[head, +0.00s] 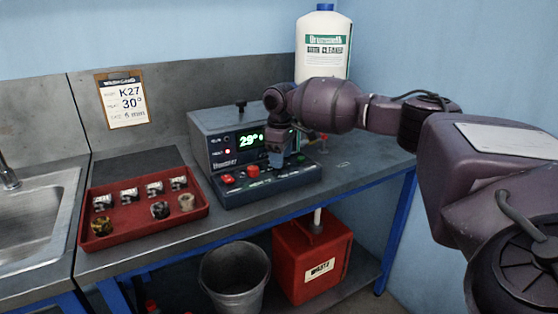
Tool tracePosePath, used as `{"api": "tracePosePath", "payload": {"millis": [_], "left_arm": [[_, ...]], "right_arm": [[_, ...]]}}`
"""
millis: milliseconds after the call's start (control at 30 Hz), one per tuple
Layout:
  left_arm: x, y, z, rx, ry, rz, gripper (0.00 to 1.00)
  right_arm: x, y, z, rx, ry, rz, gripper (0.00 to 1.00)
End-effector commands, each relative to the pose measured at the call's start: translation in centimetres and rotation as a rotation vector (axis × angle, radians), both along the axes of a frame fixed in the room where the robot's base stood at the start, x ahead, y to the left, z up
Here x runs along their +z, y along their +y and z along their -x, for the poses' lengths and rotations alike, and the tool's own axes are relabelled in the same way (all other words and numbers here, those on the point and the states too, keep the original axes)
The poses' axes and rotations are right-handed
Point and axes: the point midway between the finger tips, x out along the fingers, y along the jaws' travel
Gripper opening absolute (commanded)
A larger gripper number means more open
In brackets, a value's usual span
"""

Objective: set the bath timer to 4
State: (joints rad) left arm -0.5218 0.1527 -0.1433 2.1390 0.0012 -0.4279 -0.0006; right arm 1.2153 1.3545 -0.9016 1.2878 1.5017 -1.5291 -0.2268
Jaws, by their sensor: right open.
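The bath unit (211,150) is a grey box on the bench with a lit green display (250,140) that reads about 29°. Its dark front panel (236,192) has red buttons (252,171) at the left. My right arm comes in from the right, and my right gripper (276,160) points down over the right half of this panel, close to it. I cannot tell whether it touches. The gripper and wrist hide part of the panel and the display's right end. No timer dial or its setting can be made out. My left gripper is out of view.
A red tray (141,223) with labelled holders and several small pieces stands left of the unit, beside a sink (30,215). A card (124,100) shows K27 and 30°. A cleaner bottle (323,45) stands behind. A bucket (233,279) and red canister (308,262) are below.

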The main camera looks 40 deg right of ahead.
Motion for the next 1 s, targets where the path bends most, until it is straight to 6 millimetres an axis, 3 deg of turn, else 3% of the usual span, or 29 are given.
{"api": "tracePosePath", "payload": {"millis": [133,467,767,1000], "left_arm": [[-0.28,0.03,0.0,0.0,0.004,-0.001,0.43],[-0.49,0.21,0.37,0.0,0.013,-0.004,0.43],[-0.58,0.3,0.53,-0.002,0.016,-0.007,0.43],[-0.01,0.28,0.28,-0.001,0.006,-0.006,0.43]], "right_arm": [[-0.93,-0.03,0.0,0.0,0.001,0.0,0.59],[-0.98,-0.03,-0.01,0.0,-0.001,0.0,0.57],[-0.99,-0.02,-0.02,0.0,-0.001,0.0,0.11],[-0.76,0.05,0.01,-0.012,-0.003,-0.001,0.1]]}}
